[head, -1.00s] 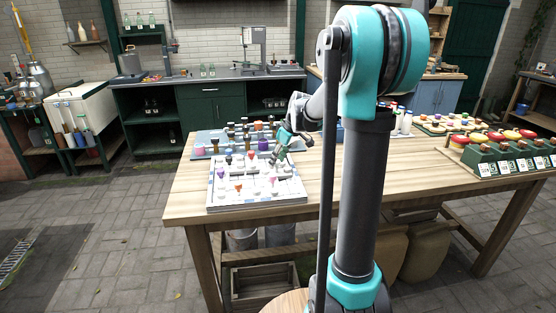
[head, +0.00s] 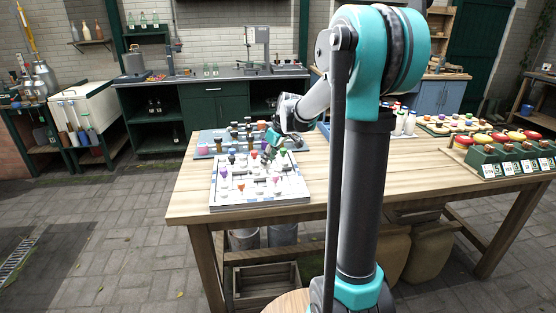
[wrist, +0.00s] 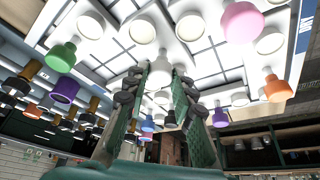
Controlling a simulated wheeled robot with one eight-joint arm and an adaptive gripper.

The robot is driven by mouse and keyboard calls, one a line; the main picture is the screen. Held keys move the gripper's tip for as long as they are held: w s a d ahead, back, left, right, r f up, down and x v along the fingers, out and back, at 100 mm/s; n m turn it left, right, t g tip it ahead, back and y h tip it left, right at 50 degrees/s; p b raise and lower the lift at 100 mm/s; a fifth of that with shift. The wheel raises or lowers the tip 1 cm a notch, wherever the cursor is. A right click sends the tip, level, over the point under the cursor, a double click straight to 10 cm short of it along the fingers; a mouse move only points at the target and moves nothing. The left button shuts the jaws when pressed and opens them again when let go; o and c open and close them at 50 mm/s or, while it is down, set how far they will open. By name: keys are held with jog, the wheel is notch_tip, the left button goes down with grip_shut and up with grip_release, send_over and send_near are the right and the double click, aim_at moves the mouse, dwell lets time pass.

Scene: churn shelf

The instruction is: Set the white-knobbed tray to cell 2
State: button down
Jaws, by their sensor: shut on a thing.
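A white gridded board (head: 225,207) sits on the near left of the wooden table, with small trays topped by coloured knobs. My gripper (head: 268,153) is over its far right part. In the wrist view my gripper (wrist: 163,88) has its two green fingers on either side of a white knob (wrist: 160,68) and is shut on it. The tray under that knob is mostly hidden. Purple (wrist: 65,91), green (wrist: 62,55), pink (wrist: 241,22) and orange (wrist: 274,88) knobs show around it. I cannot read which cell is cell 2.
A blue tray (head: 203,151) with dark and coloured pieces stands behind the board. A green rack (head: 490,158) with red and yellow tops is at the table's right. Bare table (head: 187,203) shows left of the board.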

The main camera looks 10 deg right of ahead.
jog(key=shift+a, duration=0.6)
jog(key=c, duration=1.3)
grip_release()
jog(key=shift+r, duration=0.1)
jog(key=v, duration=1.2)
